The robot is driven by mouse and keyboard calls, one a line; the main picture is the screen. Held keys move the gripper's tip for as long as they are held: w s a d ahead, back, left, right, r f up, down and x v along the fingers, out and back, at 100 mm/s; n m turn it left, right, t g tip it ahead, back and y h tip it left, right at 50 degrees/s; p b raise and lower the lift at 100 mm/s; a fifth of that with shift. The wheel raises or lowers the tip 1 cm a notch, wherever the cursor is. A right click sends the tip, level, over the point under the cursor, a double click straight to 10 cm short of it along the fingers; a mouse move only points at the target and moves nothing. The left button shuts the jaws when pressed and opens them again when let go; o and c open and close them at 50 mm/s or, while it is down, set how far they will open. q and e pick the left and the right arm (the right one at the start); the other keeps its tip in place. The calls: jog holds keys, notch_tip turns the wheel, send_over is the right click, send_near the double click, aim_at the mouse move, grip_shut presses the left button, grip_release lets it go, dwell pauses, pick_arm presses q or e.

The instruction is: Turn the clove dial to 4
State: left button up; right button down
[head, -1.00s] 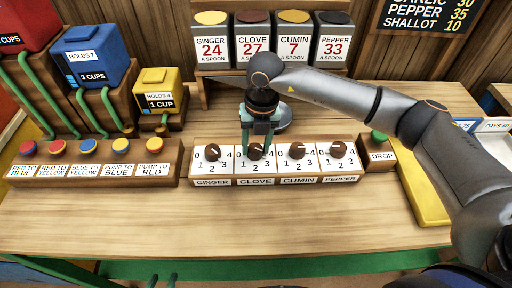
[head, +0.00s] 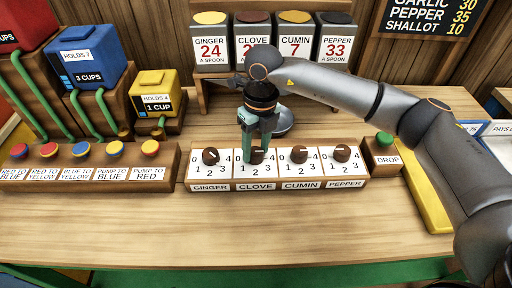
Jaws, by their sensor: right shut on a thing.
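The clove dial (head: 257,157) is a dark round knob on a white panel marked 0 to 4, second from the left in the row of dials. My right gripper (head: 255,153) reaches down from above with green fingers and is shut on the clove dial. The fingers cover part of the knob and its left-hand number. A pale mark shows on the knob, roughly level, but its exact reading is hard to tell. The CLOVE label (head: 256,187) is below it. My left gripper is not in view.
The ginger dial (head: 210,157) is close on the left, the cumin dial (head: 299,156) and pepper dial (head: 342,154) on the right. A green DROP button (head: 384,139) stands further right. A round grey pan (head: 284,122) sits behind the gripper. The front counter (head: 270,225) is clear.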

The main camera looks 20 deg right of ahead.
aim_at(259, 149)
jog(key=shift+r, duration=0.1)
jog(key=shift+c, duration=1.6)
grip_release()
notch_tip(259, 149, up, 12)
jog(key=shift+w+d+r, duration=0.15)
jog(key=shift+d+r, duration=0.05)
jog(key=shift+d, duration=0.25)
